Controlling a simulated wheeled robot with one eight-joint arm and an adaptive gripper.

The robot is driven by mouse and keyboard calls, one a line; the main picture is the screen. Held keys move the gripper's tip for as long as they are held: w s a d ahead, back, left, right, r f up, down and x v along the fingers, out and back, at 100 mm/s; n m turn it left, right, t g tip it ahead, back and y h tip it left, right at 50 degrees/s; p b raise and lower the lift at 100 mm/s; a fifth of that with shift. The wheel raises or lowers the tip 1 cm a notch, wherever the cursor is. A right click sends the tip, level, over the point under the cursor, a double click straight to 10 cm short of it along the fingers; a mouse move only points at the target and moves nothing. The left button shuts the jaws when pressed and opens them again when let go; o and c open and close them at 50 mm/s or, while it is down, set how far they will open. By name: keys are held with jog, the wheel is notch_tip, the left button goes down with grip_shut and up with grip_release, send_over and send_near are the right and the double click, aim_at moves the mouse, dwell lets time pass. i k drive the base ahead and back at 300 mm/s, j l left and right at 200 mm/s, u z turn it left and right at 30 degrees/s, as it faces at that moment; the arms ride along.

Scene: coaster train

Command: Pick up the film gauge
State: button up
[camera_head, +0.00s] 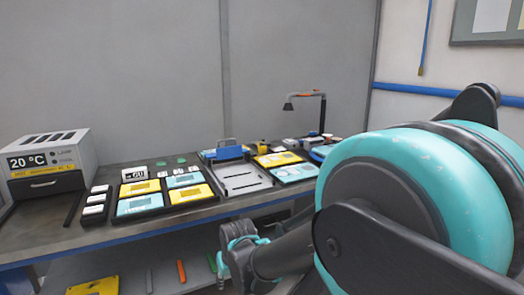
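I cannot pick out the film gauge for certain among the many small items on the workbench (60,236). A small white display block marked with digits (134,174) stands upright behind the blue and yellow panels. My arm reaches in from the right, and its large teal joint covers the bench's right part. The far end of my arm, around my gripper (238,248), is in front of the bench's front edge, apart from the items on top. Its fingers are too small and dark to read.
A grey box reading 20 °C (52,165) stands at the left. Trays with yellow and blue panels (140,205) fill the middle, beside a grey tray with a blue clamp (230,153). A lamp (322,108) rises behind. A lower shelf (130,272) holds a yellow plate and coloured sticks.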

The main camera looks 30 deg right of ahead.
aim_at(261, 146)
jog(key=z, duration=1.05)
jog(key=i+l+u, duration=0.2)
jog(key=l, duration=0.2)
jog(key=i+l+u, duration=0.2)
jog(key=l, duration=0.2)
